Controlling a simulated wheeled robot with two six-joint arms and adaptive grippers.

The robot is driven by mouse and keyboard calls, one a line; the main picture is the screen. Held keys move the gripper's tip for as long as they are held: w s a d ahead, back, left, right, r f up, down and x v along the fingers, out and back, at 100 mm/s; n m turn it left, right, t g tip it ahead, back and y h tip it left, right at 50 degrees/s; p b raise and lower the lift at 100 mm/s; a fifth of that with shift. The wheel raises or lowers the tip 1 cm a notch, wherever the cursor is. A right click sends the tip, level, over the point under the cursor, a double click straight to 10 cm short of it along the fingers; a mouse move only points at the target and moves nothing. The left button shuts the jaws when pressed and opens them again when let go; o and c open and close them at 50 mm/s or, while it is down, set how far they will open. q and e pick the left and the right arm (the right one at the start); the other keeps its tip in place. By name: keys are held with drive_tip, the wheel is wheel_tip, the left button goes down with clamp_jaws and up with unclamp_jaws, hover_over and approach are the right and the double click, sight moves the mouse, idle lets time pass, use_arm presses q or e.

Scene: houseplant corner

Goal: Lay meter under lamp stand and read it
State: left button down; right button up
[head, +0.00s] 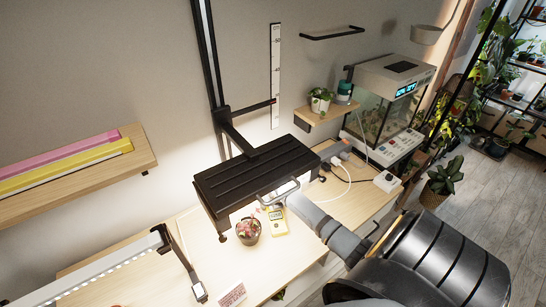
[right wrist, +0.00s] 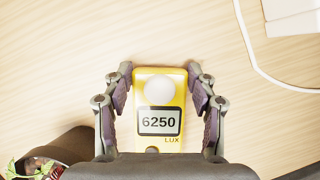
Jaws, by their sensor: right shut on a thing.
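The yellow lux meter (right wrist: 172,143) is face up between the fingers of my right gripper (right wrist: 155,92), which is shut on its sides. Its display reads 6250 LUX, below a white sensor dome. In the head view the meter (head: 278,224) is over the wooden bench below the lamp, right of a potted plant; I cannot tell if it touches the wood. The black lamp head (head: 255,172) hangs above, on an arm from the black lamp stand (head: 206,60). My left gripper is not in view.
The potted plant (head: 249,232) stands close beside the meter under the lamp. A white cable (right wrist: 251,55) curves across the wood to the right. A glass terrarium (head: 378,110) and a small shelf (head: 318,119) are farther back. A light bar (head: 90,270) is at front left.

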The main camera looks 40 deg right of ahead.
sight(280, 231)
drive_tip(key=shift+f, duration=0.15)
drive_tip(key=o, duration=1.4)
drive_tip(key=shift+r, duration=0.25)
drive_tip(key=s+a+b, duration=0.1)
drive_tip(key=s+a, duration=0.1)
drive_tip(key=s, duration=0.1)
drive_tip(key=s+a+b, duration=0.1)
drive_tip(key=s, duration=0.3)
drive_tip(key=s+a+b, duration=0.1)
drive_tip(key=s+a, duration=0.1)
drive_tip(key=s, duration=0.1)
drive_tip(key=shift+s+a+r, duration=0.2)
drive_tip(key=shift+a+r, duration=0.1)
drive_tip(key=shift+r, duration=0.1)
drive_tip(key=shift+s+a, duration=0.15)
drive_tip(key=shift+s, duration=0.1)
drive_tip(key=shift+o, duration=0.4)
